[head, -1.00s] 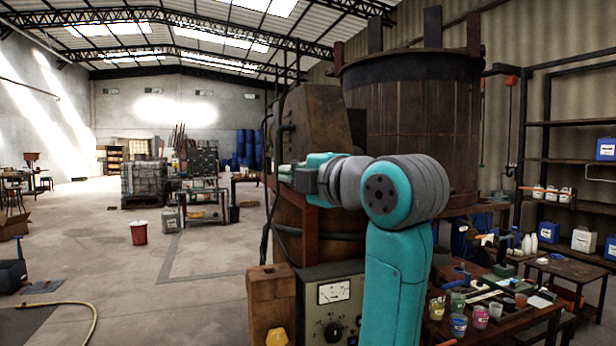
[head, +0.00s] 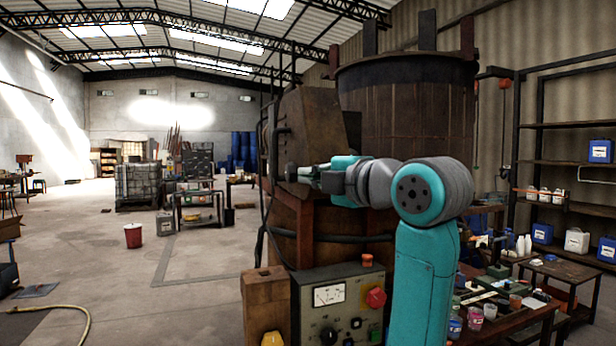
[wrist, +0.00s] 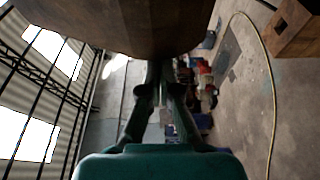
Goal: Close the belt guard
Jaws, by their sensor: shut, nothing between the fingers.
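The belt guard looks to be the rusty brown, slanted housing (head: 312,125) standing left of the large vat (head: 408,125). A dark handle (head: 281,132) shows on its left edge. I cannot tell how far it stands open. My gripper (head: 291,172) is at the guard's lower left, below the handle, at the end of my teal and grey arm. I cannot tell whether it touches. In the wrist view my gripper (wrist: 160,88) is shut and empty. A brown surface (wrist: 115,25), perhaps the guard, fills the top of that view close to the fingers.
A control box (head: 335,305) with a dial and a red knob stands below my arm. A wooden post (head: 265,305) is left of it. A cluttered bench (head: 520,325) is at right. Open floor lies to the left, with a red bucket (head: 133,236) and a yellow hose (head: 85,325).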

